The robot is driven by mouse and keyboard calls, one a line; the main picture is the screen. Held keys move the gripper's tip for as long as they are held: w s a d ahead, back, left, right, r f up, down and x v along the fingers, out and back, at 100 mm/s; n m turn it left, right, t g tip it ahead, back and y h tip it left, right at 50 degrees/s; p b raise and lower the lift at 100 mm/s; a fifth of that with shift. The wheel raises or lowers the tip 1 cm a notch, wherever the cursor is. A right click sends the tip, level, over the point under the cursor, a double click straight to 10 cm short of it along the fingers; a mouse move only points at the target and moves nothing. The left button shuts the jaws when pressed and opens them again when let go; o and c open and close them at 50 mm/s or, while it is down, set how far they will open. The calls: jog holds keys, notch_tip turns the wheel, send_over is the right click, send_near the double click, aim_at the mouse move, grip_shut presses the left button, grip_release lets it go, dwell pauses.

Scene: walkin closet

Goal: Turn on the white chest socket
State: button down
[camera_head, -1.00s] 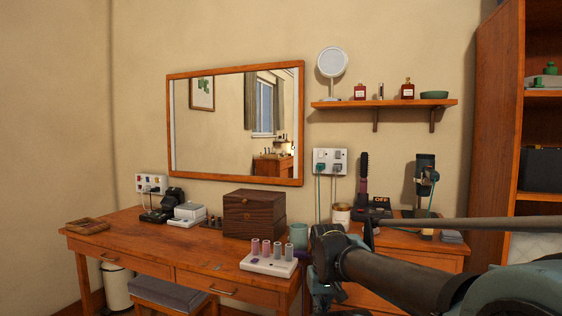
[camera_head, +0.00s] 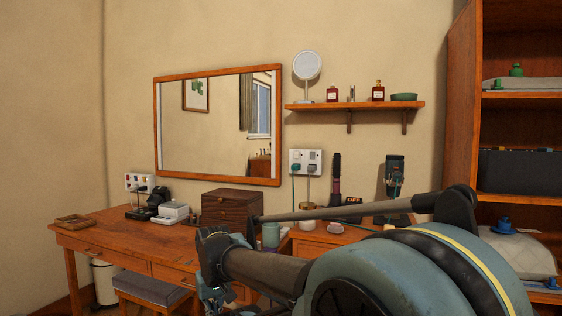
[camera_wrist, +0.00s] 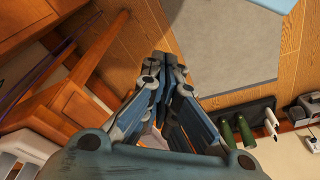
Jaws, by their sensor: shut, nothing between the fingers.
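A second white socket (camera_head: 140,183) with plugs is on the wall at the left, above the desk. My gripper shows in the wrist view (camera_wrist: 167,62), fingers together and empty, pointing over the floor. In the head view my arm covers the lower right and part of the chest; the fingers cannot be made out clearly there. The gripper is apart from both sockets.
The desk (camera_head: 115,232) carries a dark wooden box (camera_head: 232,207) and small items. A stool (camera_head: 150,290) stands before it. A shelf (camera_head: 355,105) holds bottles above the chest. A tall open wardrobe (camera_head: 462,120) is at the right. A grey rug (camera_wrist: 225,50) lies on the floor.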

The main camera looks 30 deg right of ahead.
aim_at(294, 158)
jog(key=w+d+r+n+t+h, duration=0.4)
jog(key=w+d+r+h, duration=0.2)
jog(key=w+d+r, duration=1)
jog(key=w+d+r+n+t+h, duration=0.4)
jog(key=w+d+r+h, duration=0.2)
jog(key=w+d+r, duration=1.1)
jog(key=d+r, duration=0.7)
jog(key=r, duration=0.1)
jog(key=shift+w+t+h, duration=0.3)
jog(key=shift+x, duration=7)
jog(key=shift+f, duration=0.1)
jog(key=shift+w+d+f, duration=0.1)
jog(key=shift+w+d, duration=0.05)
jog(key=shift+d, duration=0.05)
jog(key=shift+a, duration=0.1)
